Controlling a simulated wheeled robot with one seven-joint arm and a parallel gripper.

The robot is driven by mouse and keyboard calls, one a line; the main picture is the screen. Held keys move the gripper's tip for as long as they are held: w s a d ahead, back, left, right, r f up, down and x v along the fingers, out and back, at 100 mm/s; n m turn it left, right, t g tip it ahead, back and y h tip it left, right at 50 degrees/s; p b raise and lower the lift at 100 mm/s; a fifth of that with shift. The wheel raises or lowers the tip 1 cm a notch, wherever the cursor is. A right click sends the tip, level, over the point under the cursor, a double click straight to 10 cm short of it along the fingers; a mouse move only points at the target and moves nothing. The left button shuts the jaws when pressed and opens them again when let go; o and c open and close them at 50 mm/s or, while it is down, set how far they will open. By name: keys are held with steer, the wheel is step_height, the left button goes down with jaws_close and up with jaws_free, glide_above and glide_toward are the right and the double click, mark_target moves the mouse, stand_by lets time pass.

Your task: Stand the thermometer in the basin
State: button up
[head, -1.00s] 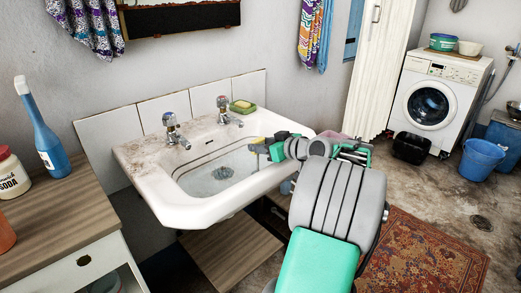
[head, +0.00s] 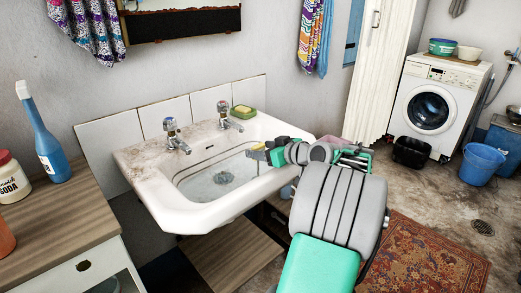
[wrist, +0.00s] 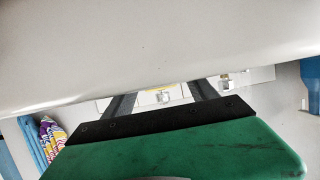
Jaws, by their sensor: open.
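The white basin (head: 172,213) is fixed to the wall, with a drain (head: 223,178) in its bowl. My gripper (head: 258,152) reaches over its right front rim, with its fingertips above the bowl. A small yellow and grey piece (head: 257,147) shows at the fingertips; I cannot tell whether it is the thermometer or part of the gripper. In the wrist view my open fingers (wrist: 162,98) run behind a large pale surface (wrist: 160,45), probably the basin's rim, which hides their tips. I cannot clearly make out the thermometer.
Two taps (head: 172,136) stand at the basin's back, beside a green soap dish (head: 243,112). A wooden counter (head: 60,218) at left holds a blue bottle (head: 47,140) and a soda jar (head: 12,180). A washing machine (head: 440,75) and blue bucket (head: 482,163) stand far right.

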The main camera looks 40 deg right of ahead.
steer(key=p+v, duration=0.1)
steer(key=v, duration=1.1)
steer(key=shift+w+p, duration=0.1)
steer(key=shift+p, duration=0.2)
stand_by(0.4)
